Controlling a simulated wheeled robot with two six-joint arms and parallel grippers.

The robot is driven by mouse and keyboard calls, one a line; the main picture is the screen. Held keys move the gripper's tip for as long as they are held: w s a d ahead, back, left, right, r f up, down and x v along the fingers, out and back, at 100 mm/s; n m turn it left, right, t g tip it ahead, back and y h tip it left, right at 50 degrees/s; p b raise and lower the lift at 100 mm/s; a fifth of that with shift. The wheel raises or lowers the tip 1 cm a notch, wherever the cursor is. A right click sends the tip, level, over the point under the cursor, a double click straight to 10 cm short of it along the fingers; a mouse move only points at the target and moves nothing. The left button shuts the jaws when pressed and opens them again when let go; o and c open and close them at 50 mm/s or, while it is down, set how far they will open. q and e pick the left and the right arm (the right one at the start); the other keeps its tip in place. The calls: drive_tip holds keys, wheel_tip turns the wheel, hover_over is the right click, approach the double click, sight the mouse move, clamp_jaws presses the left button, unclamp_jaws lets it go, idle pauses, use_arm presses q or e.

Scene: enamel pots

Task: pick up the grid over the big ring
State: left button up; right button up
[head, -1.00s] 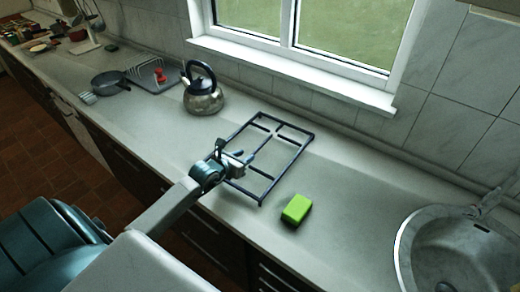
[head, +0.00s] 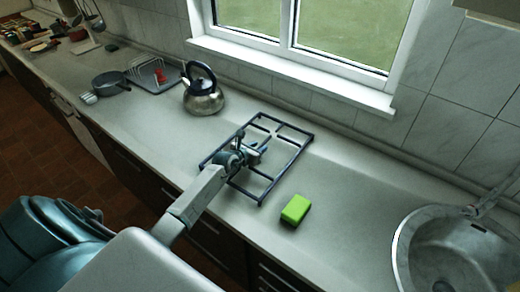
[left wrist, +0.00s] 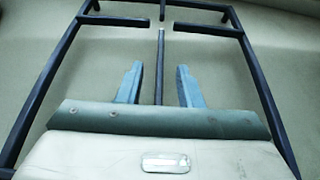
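The dark blue grid (head: 287,169) lies flat on the grey worktop, below the window. It is a rectangular frame with inner bars. My left gripper (head: 259,149) is over the middle of the grid. In the left wrist view its two blue fingers (left wrist: 159,72) are apart, one on each side of a middle bar of the grid (left wrist: 257,80). I cannot tell whether the fingers touch the bar or how far above the worktop they are. I cannot make out a big ring in either view. My right gripper is not in view.
A green sponge (head: 295,209) lies just right of the grid's near end. A kettle (head: 203,96) stands to the left, with a dark pan (head: 110,84) and a rack (head: 152,74) farther left. A round sink (head: 455,258) is at the right. The worktop between sponge and sink is clear.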

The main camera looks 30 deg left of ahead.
use_arm(q)
drive_tip(key=shift+s, duration=0.1)
drive_tip(key=shift+c, duration=1.1)
clamp_jaws()
drive_tip(key=shift+r, duration=0.15)
